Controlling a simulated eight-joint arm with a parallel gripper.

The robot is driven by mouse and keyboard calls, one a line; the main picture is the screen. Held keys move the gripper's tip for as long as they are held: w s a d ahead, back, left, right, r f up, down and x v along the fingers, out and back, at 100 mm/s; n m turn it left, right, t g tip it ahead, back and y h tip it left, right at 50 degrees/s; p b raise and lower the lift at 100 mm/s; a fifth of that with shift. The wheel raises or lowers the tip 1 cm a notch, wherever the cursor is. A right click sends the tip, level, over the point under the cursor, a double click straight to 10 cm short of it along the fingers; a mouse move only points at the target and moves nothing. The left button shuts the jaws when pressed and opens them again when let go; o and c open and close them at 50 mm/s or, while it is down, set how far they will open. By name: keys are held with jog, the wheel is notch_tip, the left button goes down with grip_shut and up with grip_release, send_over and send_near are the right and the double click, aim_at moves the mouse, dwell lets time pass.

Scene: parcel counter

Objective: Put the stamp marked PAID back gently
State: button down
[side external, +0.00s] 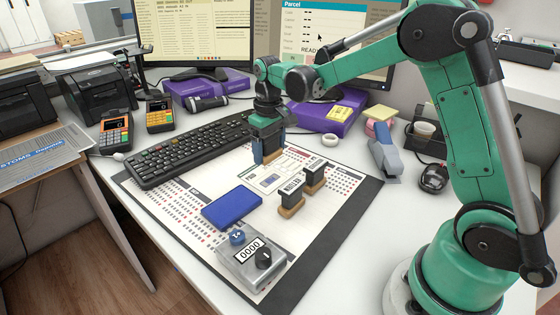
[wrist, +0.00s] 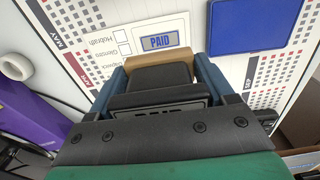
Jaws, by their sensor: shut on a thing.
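My gripper (side external: 269,152) is shut on a dark stamp with a wooden base. In the wrist view the stamp (wrist: 157,76) sits between the blue fingers; white lettering on its near side is partly cut off and seems to read PAID. A blue PAID mark (wrist: 160,41) in an outlined box lies on the white sheet just beyond the stamp. I cannot tell whether the base touches the sheet.
A keyboard (side external: 190,150) lies left of my gripper. A purple box (side external: 325,117), tape roll (side external: 331,140) and stapler (side external: 384,158) stand to the right and behind.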

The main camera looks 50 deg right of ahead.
notch_tip(320, 180, up, 4)
jog(key=shift+r, duration=0.2)
jog(key=s+r, duration=0.2)
jog(key=s, duration=0.5)
send_over(327, 212)
notch_tip(327, 212, down, 6)
jog(key=shift+f, duration=2.95)
jog(key=shift+f, duration=0.4)
grip_release()
